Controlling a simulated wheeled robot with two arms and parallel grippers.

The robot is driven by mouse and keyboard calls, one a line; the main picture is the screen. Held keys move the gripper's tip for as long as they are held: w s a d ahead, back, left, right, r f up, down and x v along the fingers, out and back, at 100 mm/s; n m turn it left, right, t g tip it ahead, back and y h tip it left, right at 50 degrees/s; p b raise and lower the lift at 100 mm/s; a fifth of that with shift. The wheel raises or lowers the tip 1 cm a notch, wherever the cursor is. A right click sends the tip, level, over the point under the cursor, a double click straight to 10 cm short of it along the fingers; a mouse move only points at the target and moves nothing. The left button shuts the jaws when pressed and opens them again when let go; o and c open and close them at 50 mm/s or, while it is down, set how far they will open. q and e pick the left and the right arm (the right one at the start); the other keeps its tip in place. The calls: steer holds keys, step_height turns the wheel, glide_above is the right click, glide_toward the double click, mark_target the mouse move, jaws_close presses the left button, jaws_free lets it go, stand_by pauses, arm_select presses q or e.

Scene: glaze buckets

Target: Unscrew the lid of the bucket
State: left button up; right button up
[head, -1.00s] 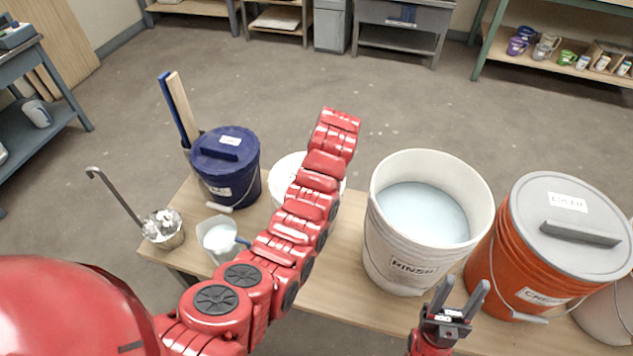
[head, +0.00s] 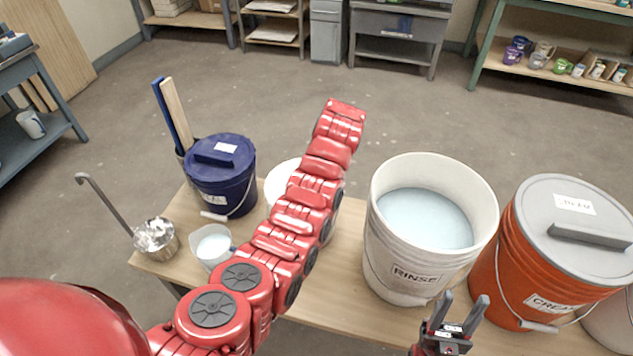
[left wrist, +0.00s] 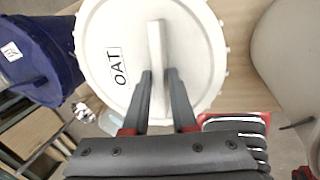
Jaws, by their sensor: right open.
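In the left wrist view a white bucket lid marked OAT (left wrist: 105,38) fills the upper middle, with a straight white bar handle (left wrist: 157,45) across it. My left gripper (left wrist: 158,76) has its fingers on both sides of the handle's near part, with no clear gap between. In the head view the white bucket (head: 281,178) is mostly hidden behind my red left arm, and my left gripper is hidden there. My right gripper (head: 463,299) is open and empty, in front of the RINSE bucket.
The blue lidded bucket (head: 222,182), a jug (head: 212,246) and a metal cup with a ladle (head: 157,240) stand left on the wooden table (head: 330,286). The open RINSE bucket (head: 405,272) and an orange bucket with a grey lid (head: 510,262) stand right.

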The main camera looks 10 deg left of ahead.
arm_select(q)
steer(key=shift+o, duration=1.4)
steer(key=shift+s+f, duration=0.1)
steer(key=shift+f, duration=0.1)
steer(key=shift+d, duration=0.1)
steer(key=shift+d, duration=0.1)
steer(key=shift+c, duration=1.1)
steer(key=shift+o, duration=0.7)
steer(key=shift+r, duration=0.15)
